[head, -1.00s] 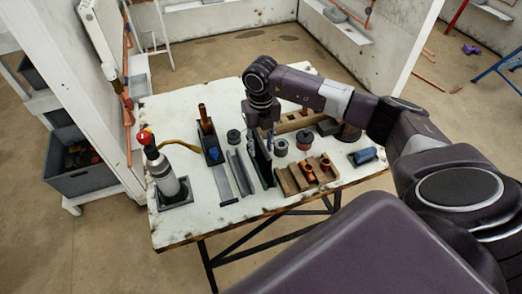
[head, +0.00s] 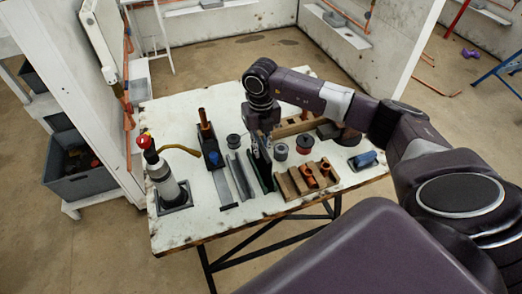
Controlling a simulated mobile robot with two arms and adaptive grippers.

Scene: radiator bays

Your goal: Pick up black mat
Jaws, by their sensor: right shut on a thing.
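The black mat (head: 265,180) shows as a narrow dark strip on the white worktable, beside a grey metal channel. My right gripper (head: 263,153) points down over the middle of the table and is shut on the upper part of the dark strip. My fingers cover part of it, and the exact contact is hard to make out. My left gripper is out of view.
The worktable (head: 203,228) holds a torch bottle (head: 163,175), a copper pipe in a dark tray (head: 208,140), spools (head: 281,152), wooden blocks with copper fittings (head: 308,177) and a blue item (head: 365,159).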

